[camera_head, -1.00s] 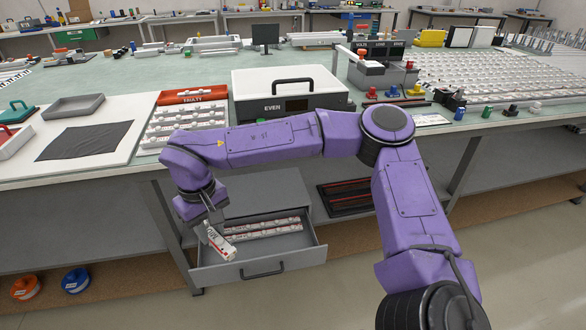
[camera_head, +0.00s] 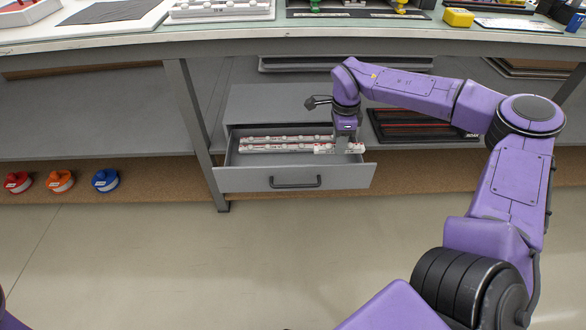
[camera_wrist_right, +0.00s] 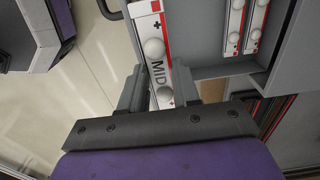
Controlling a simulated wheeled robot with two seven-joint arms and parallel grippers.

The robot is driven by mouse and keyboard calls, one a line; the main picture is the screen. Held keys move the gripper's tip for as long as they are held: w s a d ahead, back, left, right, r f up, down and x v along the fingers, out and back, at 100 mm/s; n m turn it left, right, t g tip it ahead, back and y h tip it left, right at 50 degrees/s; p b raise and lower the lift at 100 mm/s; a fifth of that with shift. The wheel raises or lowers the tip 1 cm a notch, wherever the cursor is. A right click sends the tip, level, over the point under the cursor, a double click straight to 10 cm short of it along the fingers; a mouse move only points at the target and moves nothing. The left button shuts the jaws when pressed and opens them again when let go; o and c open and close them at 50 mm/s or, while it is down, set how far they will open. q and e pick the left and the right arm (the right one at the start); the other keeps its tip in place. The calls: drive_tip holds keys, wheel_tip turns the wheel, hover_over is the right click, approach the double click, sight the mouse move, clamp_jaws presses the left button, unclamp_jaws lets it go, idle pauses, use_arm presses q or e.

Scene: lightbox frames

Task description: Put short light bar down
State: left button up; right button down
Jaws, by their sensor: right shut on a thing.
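The short light bar (camera_head: 325,149) is white with red marks and round bulbs. In the right wrist view the bar (camera_wrist_right: 152,42) shows the letters "MID". My right gripper (camera_head: 346,142) points down and is shut on it; its fingers (camera_wrist_right: 160,90) stand on either side of the bar. The bar is at the right end of the open grey drawer (camera_head: 265,180), roughly in line with longer light bars (camera_head: 270,140) lying in it. I cannot tell whether it touches the drawer floor. My left gripper is out of view.
The drawer's side wall and front handle (camera_head: 295,183) are close to my right gripper. Dark trays (camera_head: 405,125) lie on the shelf to its right. The bench top (camera_head: 235,32) is above. Red, orange and blue round items (camera_head: 105,180) stand at the left.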

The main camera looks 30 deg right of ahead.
drive_tip(key=w+a+f+b, duration=0.1)
drive_tip(key=w+a+f, duration=0.1)
drive_tip(key=w+f, duration=0.1)
drive_tip(key=w+a+f+b, duration=0.2)
drive_tip(key=w+a+f, duration=0.1)
drive_tip(key=w, duration=0.1)
drive_tip(key=w+a+f+b, duration=0.1)
drive_tip(key=w+a+f, duration=0.1)
drive_tip(key=w, duration=0.1)
drive_tip(key=shift+w+a+f+b, duration=0.15)
drive_tip(key=shift+f+b, duration=0.25)
drive_tip(key=shift+w+a+f, duration=0.15)
drive_tip(key=shift+a+f, duration=0.05)
drive_tip(key=shift+f, duration=0.05)
drive_tip(key=f, duration=0.1)
drive_tip(key=f+b, duration=0.1)
drive_tip(key=f, duration=0.1)
drive_tip(key=shift+w+a, duration=0.15)
drive_tip(key=shift+w, duration=0.05)
drive_tip(key=shift+f, duration=0.3)
drive_tip(key=shift+r, duration=0.1)
